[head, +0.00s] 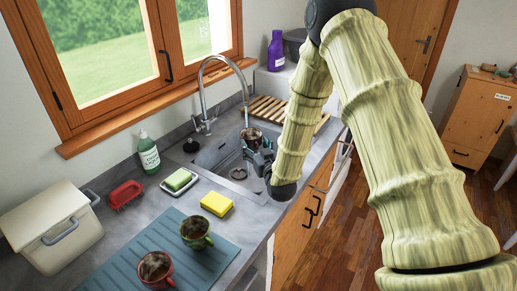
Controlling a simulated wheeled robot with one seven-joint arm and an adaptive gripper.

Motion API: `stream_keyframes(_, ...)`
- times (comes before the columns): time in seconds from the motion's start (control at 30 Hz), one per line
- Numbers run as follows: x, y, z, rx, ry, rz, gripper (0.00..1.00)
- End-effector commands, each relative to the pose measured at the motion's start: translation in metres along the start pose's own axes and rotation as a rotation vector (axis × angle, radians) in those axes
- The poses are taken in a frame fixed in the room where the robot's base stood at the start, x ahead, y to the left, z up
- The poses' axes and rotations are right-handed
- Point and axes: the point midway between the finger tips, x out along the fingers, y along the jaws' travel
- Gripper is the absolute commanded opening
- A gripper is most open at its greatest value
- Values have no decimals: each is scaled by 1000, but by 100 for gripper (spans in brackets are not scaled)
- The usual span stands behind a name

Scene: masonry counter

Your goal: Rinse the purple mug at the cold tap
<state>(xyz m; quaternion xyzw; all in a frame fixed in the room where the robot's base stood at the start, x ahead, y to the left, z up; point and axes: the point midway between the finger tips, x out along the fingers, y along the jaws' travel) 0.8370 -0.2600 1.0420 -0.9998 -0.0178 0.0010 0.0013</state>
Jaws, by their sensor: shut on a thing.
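My gripper (257,155) is over the sink (218,153), shut on a mug (251,136). The mug has a dark brown inside; its outer colour is mostly hidden by my gripper, so I cannot tell that it is purple. It is below the spout of the curved metal tap (204,86). A thin pale line runs down from the spout towards the mug and looks like water. A green mug (196,241) and a red mug (157,278), both brown inside, stand on the blue-grey mat (110,262).
A yellow sponge (216,203), a soap dish (179,182), a green bottle (149,153) and a red brush (124,195) stand left of the sink. A white bin (50,228) is at far left. A wooden rack (268,108) and purple bottle (276,51) are behind.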

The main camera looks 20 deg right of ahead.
Motion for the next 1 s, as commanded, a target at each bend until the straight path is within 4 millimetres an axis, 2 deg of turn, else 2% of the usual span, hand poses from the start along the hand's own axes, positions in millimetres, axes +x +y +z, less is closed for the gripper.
stream_keyframes(1.0,72,22,16,0,3,2,22)
